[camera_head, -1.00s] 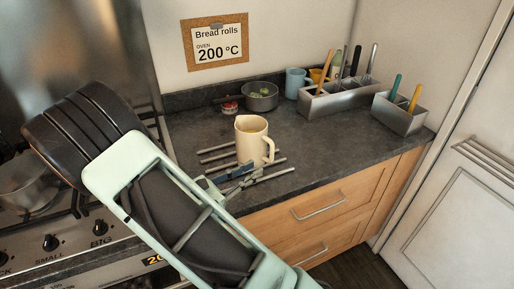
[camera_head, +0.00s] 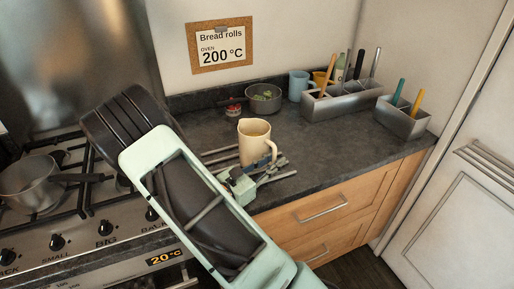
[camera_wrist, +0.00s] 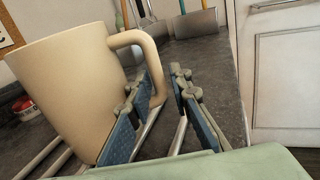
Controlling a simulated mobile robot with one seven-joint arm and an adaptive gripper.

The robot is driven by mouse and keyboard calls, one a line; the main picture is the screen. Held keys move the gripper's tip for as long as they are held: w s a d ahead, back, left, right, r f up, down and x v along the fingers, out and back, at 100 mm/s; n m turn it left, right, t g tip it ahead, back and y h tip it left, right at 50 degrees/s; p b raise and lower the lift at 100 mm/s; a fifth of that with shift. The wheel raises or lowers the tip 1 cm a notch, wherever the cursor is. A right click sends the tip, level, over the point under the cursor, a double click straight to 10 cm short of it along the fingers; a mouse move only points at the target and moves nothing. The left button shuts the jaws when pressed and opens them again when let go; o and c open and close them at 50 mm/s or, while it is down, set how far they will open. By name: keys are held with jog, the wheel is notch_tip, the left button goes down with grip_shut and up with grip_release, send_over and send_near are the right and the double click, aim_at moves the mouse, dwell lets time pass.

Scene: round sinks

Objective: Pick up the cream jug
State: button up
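The cream jug (camera_head: 254,143) stands upright on the dark counter, with its handle towards the right and front. In the wrist view the jug (camera_wrist: 62,85) fills the left side, and its handle (camera_wrist: 150,58) loops towards my fingers. My gripper (camera_head: 266,171) is low at the jug's front right. In the wrist view my gripper (camera_wrist: 162,82) is open, with blue-padded fingers apart. The lower part of the handle shows between the fingertips, and the left finger is near the jug's body. I cannot tell whether either finger touches the jug.
The jug stands at a rack of metal bars (camera_head: 222,151) on the counter (camera_head: 335,145). Behind are a small pan (camera_head: 264,104), a blue cup (camera_head: 298,84) and metal utensil holders (camera_head: 345,101). A stove with a pot (camera_head: 30,185) is at left.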

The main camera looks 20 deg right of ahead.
jog(key=shift+w+d, duration=0.1)
jog(key=shift+d, duration=0.1)
grip_shut()
jog(key=shift+r, duration=0.1)
dwell(0.4)
jog(key=shift+r, duration=0.15)
